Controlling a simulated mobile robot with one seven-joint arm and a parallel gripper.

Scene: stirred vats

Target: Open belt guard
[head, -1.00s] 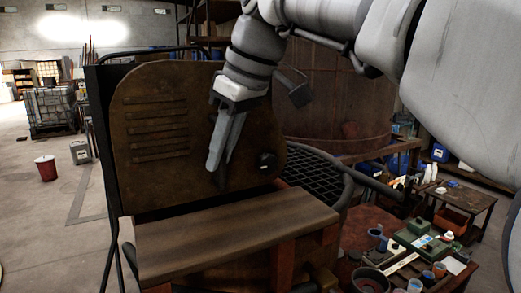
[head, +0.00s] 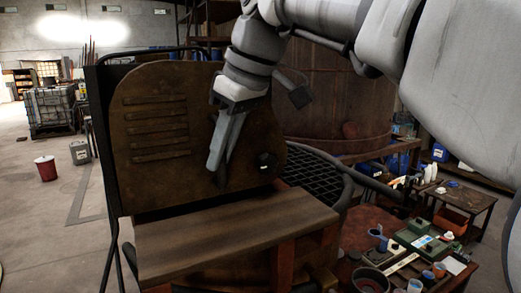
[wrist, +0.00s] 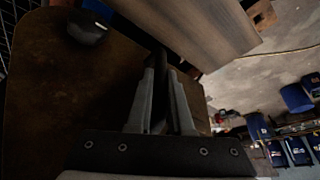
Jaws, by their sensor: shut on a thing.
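The belt guard (head: 155,105) is a brown, rusty panel with rounded corners and a row of louvre slots, standing upright at the left of the head view. A dark round knob (head: 266,161) sits at its lower right; it also shows in the wrist view (wrist: 87,28). My gripper (head: 216,170) points down in front of the guard, left of the knob. In the wrist view its fingers (wrist: 160,72) are shut on a dark, thin bar (wrist: 161,58), which looks like a handle on the guard. The fingers hide most of that bar.
A wooden plank (head: 230,238) lies just below and in front of the guard. A mesh screen (head: 315,172) and a large brown vat (head: 330,105) stand to the right. A cluttered bench with cups and a green box (head: 422,241) is at lower right. Floor at left is open.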

